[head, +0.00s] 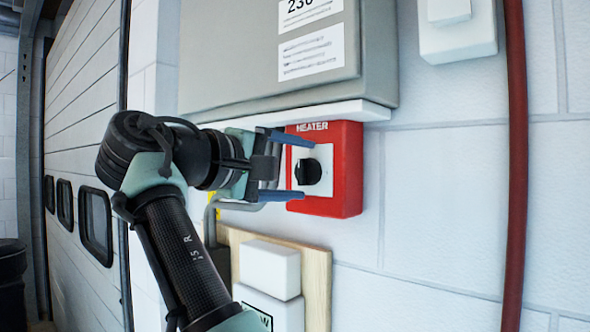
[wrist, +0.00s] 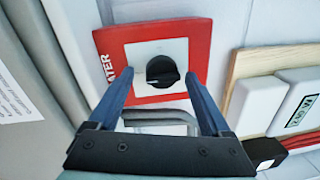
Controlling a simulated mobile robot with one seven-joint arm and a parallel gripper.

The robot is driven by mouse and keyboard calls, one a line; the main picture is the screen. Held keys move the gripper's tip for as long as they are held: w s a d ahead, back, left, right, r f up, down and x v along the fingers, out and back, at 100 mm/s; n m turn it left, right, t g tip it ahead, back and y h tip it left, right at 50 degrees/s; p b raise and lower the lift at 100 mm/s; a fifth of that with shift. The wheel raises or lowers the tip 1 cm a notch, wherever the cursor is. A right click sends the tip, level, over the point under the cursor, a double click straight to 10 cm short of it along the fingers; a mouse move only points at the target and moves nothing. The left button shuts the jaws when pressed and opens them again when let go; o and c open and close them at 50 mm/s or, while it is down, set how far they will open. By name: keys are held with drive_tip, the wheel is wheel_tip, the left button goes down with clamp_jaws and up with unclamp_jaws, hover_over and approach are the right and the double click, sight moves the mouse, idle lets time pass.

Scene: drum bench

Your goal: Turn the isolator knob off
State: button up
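The isolator is a red box (head: 345,170) marked HEATER, fixed to the wall, with a pale front plate. Its black round knob (head: 308,171) sits in the middle of that plate. In the wrist view the knob (wrist: 161,72) shows a short white mark on its left side. My gripper (head: 300,167) is open in front of the box, one blue finger above the knob's height and one below. In the wrist view the fingertips (wrist: 160,75) lie either side of the knob with clear gaps. Nothing is held. Whether the tips touch the box is unclear.
A grey cabinet (head: 230,60) with a pale ledge (head: 362,110) hangs just above the red box. Below are a wooden board (head: 318,290) with white boxes (head: 270,268) and a grey conduit (wrist: 155,116). A red pipe (head: 517,150) runs down the wall at right; the wall between is bare.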

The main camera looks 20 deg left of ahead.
drive_tip(key=shift+f, duration=0.1)
drive_tip(key=shift+s+a+b, duration=0.1)
drive_tip(key=shift+s+b, duration=0.2)
drive_tip(key=b+v, duration=0.6)
drive_tip(key=v, duration=0.6)
drive_tip(key=shift+s, duration=0.2)
drive_tip(key=w+d+f+m+t+y+b, duration=0.1)
drive_tip(key=w+d+f+t+y+b, duration=0.15)
drive_tip(key=w+f+y, duration=0.45)
drive_tip(key=s+d+f+m+t, duration=0.1)
drive_tip(key=s+d+m+t, duration=0.3)
drive_tip(key=s+d, duration=0.4)
drive_tip(key=s+d+f+m+t+h, duration=0.1)
drive_tip(key=s+d+m+t, duration=0.4)
drive_tip(key=d, duration=0.8)
drive_tip(key=s+m, duration=0.2)
drive_tip(key=s, duration=0.1)
drive_tip(key=shift+f, duration=0.3)
